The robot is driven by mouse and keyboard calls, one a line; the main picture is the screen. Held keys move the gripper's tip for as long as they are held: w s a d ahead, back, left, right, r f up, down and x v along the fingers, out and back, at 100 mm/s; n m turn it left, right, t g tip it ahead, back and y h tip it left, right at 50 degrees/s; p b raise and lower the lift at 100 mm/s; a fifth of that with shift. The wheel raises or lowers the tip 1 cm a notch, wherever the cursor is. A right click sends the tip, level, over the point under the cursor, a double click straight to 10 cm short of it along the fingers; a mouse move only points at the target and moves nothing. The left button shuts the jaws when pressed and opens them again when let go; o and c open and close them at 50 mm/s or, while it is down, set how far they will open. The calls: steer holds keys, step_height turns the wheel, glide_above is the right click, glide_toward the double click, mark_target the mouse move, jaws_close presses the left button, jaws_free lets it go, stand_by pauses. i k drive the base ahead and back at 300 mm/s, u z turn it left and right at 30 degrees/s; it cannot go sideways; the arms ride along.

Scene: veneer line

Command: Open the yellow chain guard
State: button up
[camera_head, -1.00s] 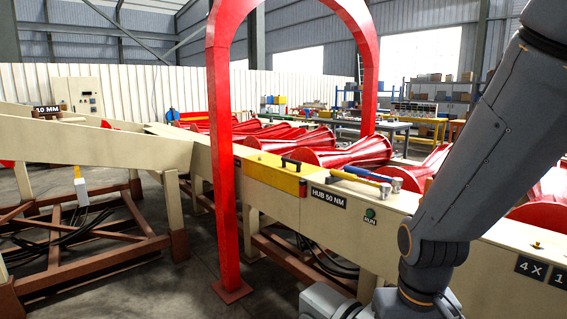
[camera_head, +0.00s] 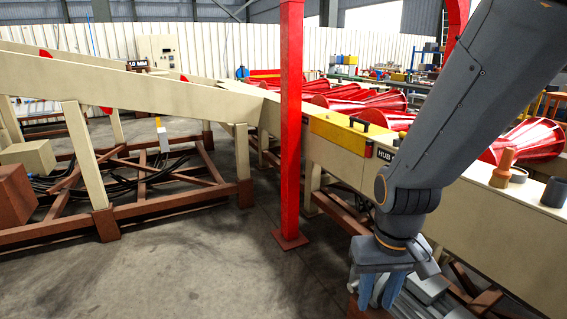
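The yellow chain guard (camera_head: 335,131) lies shut along the top edge of the cream conveyor beam (camera_head: 345,165), right of the red post. My arm covers part of the beam and the hub label right of the guard.
A red arch post (camera_head: 291,120) stands on the floor just left of the guard. Red rollers (camera_head: 365,103) lie behind it. Brown frames (camera_head: 150,205) with cables stand at the left. A wooden peg (camera_head: 503,168) and dark cylinder (camera_head: 554,192) sit on the beam. Open floor lies front left.

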mark_target(351, 133)
steer(key=u, duration=0.7)
steer(key=i, duration=3.1)
steer(key=z, duration=0.8)
